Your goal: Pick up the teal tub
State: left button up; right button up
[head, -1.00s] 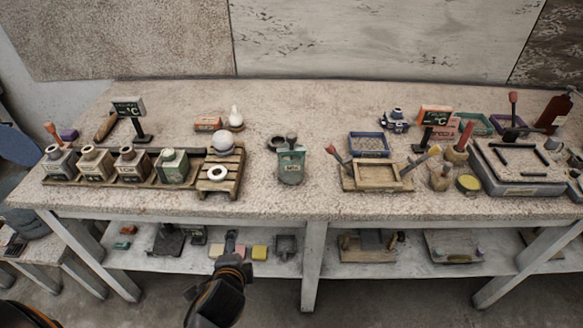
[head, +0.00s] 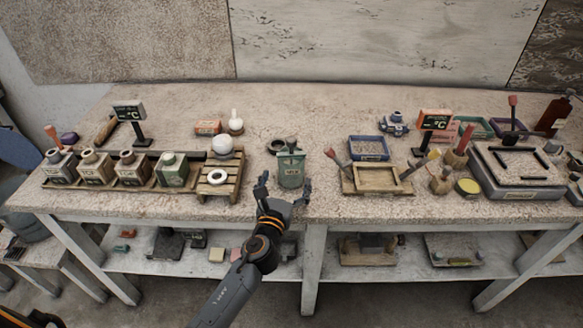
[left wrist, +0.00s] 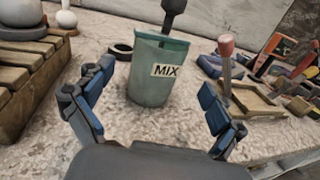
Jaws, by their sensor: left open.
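The teal tub (head: 291,171) stands upright near the middle of the worktop, with a dark-handled tool sticking out of it. In the left wrist view the tub (left wrist: 153,88) shows a "MIX" label and sits ahead between the spread fingers. My left gripper (head: 285,187) is open and empty at the front edge of the table, just short of the tub. It also shows in the left wrist view (left wrist: 148,108), with its fingers apart and not touching the tub. My right gripper is not in view.
A wooden pallet (head: 229,169) with a white sphere (head: 222,145) stands left of the tub. A dark ring (head: 276,145) lies behind it. A wooden tray (head: 377,181) with a red-handled tool (head: 332,155) is to the right. Bare worktop lies between.

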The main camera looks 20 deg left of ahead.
aim_at(290, 152)
pick_arm(q)
jog(key=w, duration=0.6)
jog(key=shift+w+a+f, duration=0.15)
jog(key=shift+w+a, duration=0.15)
jog(key=shift+a, duration=0.1)
jog(key=c, duration=1.9)
jog(key=shift+r, duration=0.2)
jog(key=shift+r+p, duration=0.35)
jog(key=shift+r, duration=0.25)
notch_tip(290, 152, up, 3)
jog(key=shift+s+f+p, duration=0.15)
jog(key=shift+p, duration=0.7)
jog(key=s+a+r+p, duration=0.1)
jog(key=s+r, duration=0.2)
jog(key=s, duration=0.1)
jog(key=s+a+r, duration=0.1)
jog(key=s+r, duration=0.2)
jog(key=s, duration=0.2)
jog(key=s+a+r+p, duration=0.1)
jog(key=s+r, duration=0.2)
jog(key=s, duration=0.1)
jog(key=shift+s+a+p, duration=0.2)
jog(key=shift+a+p, duration=0.1)
jog(key=shift+a, duration=0.05)
